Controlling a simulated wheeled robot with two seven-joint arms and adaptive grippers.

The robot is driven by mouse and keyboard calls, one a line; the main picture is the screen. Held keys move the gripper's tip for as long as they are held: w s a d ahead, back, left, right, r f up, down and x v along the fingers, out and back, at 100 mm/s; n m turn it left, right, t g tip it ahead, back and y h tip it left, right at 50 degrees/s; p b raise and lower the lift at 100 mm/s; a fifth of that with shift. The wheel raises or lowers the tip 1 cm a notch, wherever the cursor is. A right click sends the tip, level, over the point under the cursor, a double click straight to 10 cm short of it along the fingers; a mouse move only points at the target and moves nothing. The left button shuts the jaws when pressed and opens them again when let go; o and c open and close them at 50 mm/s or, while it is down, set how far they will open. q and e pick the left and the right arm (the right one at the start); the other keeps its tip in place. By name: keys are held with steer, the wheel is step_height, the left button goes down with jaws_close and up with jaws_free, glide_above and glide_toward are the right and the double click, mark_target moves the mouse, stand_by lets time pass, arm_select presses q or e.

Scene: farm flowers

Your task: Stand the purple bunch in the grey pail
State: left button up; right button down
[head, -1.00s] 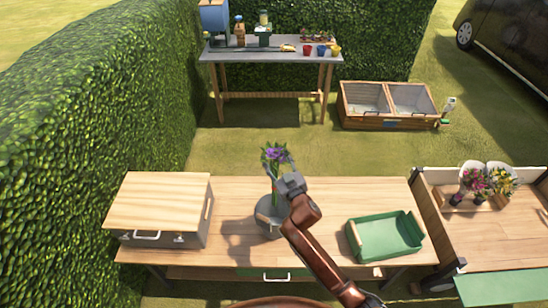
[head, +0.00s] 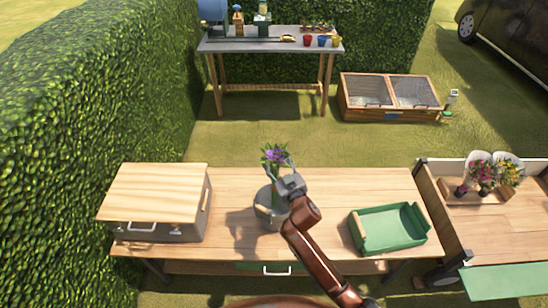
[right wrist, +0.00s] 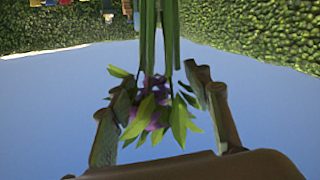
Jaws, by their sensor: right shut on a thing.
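The purple bunch (head: 275,156) is upright, with purple flowers and green leaves at the top. Its green stems run down to the grey pail (head: 266,212) on the wooden table, and the lower ends seem to be inside the pail. My right gripper (head: 279,177) is shut on the purple bunch, above the pail's rim, and partly hides the pail. In the right wrist view the bunch (right wrist: 155,113) shows upside down between my two fingers (right wrist: 160,125), its stems running up out of the picture. My left gripper is not in view.
A wooden-topped box (head: 155,192) stands left of the pail and a green tray (head: 390,231) right of it. A hedge (head: 80,150) borders the left. Bare tabletop lies either side of the pail.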

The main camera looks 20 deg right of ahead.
step_height(320, 180, down, 11)
steer(key=b, duration=0.7)
steer(key=shift+f+b, duration=0.15)
steer(key=shift+b, duration=0.15)
stand_by(0.4)
steer(key=c, duration=1)
jaws_free()
steer(key=shift+o, duration=0.3)
steer(key=shift+f, duration=0.1)
step_height(320, 180, up, 10)
steer(key=shift+r, duration=0.1)
